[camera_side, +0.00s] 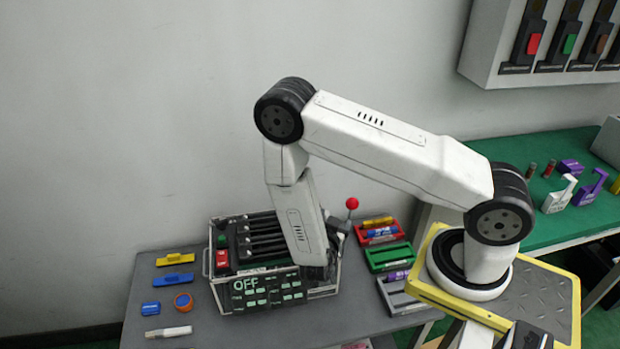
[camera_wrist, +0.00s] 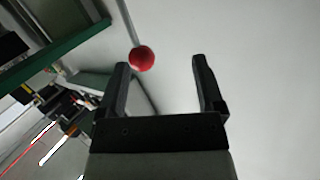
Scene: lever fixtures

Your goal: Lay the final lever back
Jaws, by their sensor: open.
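A lever with a red ball knob (camera_side: 352,203) stands up at the right end of the lever box (camera_side: 270,260) in the side view. The red knob (camera_wrist: 142,59) also shows in the wrist view, beyond and between my gripper's two fingers, closer to the left one. My gripper (camera_wrist: 160,75) is open and empty. In the side view its fingers are mostly hidden behind my own wrist, close to the box's right end. The box has several dark bars lying on top, a red switch (camera_side: 222,257) at the left and a front panel reading OFF.
Blue, yellow and orange small items lie on the grey table (camera_side: 145,275) left of the box. Red, green and grey trays (camera_side: 388,257) holding small parts stand on its right. A green bench (camera_side: 560,215) is farther right, below a wall cabinet.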

